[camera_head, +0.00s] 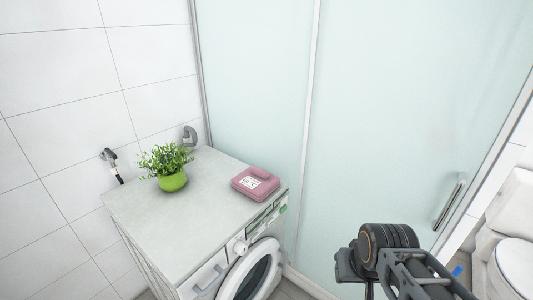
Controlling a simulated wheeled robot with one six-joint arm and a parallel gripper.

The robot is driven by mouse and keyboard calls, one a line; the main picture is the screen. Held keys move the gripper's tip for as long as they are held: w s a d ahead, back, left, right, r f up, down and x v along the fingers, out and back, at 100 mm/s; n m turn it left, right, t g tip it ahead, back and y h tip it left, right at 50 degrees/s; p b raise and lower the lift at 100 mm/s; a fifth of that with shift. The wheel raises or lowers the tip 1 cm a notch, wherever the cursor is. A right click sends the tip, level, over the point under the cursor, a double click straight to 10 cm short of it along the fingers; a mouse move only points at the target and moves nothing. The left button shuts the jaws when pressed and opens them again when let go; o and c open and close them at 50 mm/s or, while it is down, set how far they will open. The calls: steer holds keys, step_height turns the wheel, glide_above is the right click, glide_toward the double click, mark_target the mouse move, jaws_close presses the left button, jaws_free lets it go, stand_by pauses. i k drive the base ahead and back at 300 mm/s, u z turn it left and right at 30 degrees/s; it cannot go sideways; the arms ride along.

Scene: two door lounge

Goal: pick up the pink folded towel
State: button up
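The pink folded towel (255,184) lies flat on top of the white washing machine (205,228), near its right front edge. A white label with dark marks shows on the towel, and a small rolled pink part lies on its top. My arm reaches in from the bottom right, in front of the glass and well apart from the towel. The dark end of my arm is at the bottom, but I cannot make out the fingers of my gripper. Nothing touches the towel.
A plant in a green pot (172,180) stands at the back left of the machine top. The machine's round door (251,272) faces front. Frosted glass panels (385,120) rise behind the towel, with a metal handle (450,201). A white toilet (512,268) stands at far right.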

mark_target(258, 183)
steer(key=i, duration=0.65)
steer(key=u, duration=0.75)
steer(key=i, duration=0.4)
steer(key=u, duration=0.35)
